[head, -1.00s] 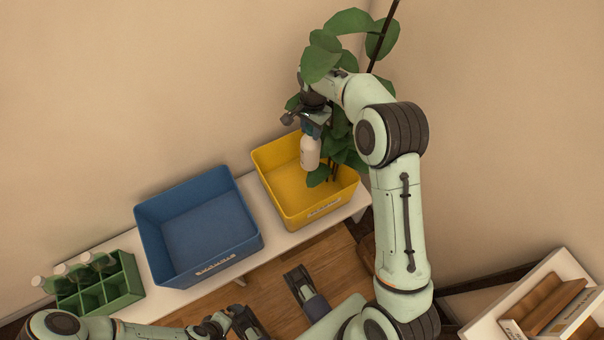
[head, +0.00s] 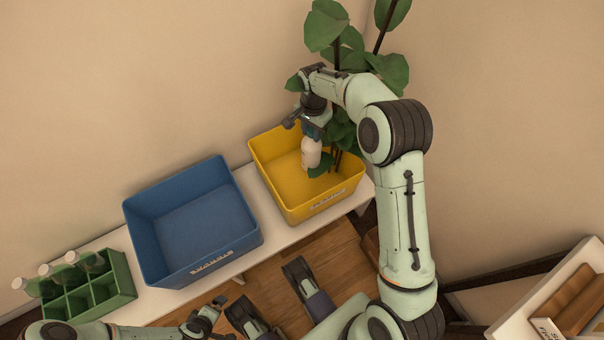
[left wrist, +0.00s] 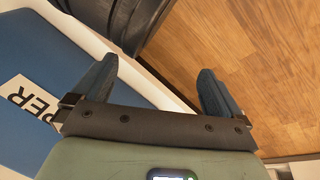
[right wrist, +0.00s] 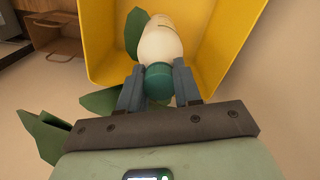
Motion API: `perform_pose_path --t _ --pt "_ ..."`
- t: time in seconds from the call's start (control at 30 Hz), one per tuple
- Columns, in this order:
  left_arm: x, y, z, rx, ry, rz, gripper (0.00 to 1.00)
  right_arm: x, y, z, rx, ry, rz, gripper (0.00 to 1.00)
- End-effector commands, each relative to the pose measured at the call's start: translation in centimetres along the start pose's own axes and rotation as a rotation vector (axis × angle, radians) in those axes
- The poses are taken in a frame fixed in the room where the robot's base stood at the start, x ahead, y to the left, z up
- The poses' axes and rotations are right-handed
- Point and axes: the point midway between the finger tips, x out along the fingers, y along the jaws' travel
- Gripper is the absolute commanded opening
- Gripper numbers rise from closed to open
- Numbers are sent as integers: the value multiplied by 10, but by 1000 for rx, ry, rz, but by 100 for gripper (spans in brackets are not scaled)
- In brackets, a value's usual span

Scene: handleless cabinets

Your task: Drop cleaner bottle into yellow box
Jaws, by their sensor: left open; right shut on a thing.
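The cleaner bottle (head: 311,152) is white with a green neck and hangs from my right gripper (head: 312,128). In the head view it overlaps the inside of the yellow box (head: 275,178). In the right wrist view the fingers (right wrist: 159,88) are shut around the green neck, and the white body of the bottle (right wrist: 161,42) points into the yellow box (right wrist: 215,50). My left gripper (left wrist: 158,90) is open and empty, low near the blue box and the wooden floor.
A blue box (head: 195,225) stands left of the yellow box on a white shelf (head: 105,240). A green crate (head: 95,290) with several bottles is farther left. A leafy plant (head: 340,35) crowds my right arm and overlaps the yellow box.

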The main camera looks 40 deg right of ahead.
Motion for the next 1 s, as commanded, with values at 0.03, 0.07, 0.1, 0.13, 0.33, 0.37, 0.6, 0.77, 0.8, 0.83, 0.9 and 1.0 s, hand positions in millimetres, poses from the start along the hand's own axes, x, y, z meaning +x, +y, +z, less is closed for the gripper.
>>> perform_pose_path --t 0.03,0.07,0.1,0.13,0.33,0.37,0.6,0.77,0.8,0.83,0.9,1.0 --pt "2 -2 0 -2 1 -2 100 2 0 0 0 1 -1 0" --pt "3 -2 -1 -2 2 -3 100 2 0 0 0 1 -1 0" --pt "3 -2 -1 -2 2 -3 100 2 0 0 0 1 -2 0" --pt "2 -2 -1 -2 2 -3 100 2 0 0 0 1 -2 0" --pt "2 -2 -1 -2 2 -3 100 2 0 0 0 1 -2 49" --pt "2 -2 -1 -2 2 -3 100 2 0 0 0 1 -2 59" --pt "2 -2 0 -2 1 -3 100 2 0 0 0 0 -1 63" --pt "-1 1 -3 0 8 1 100 -5 0 0 0 1 -2 63" --pt "-3 2 -5 2 15 4 100 -9 0 -1 1 2 -3 63" --pt "-4 4 -7 3 22 7 100 -14 0 -1 1 2 -4 63" --pt "-10 10 -14 8 43 16 100 -27 0 -1 1 2 -5 63" --pt "-18 14 -10 12 31 22 100 -51 -1 0 0 3 -7 63"
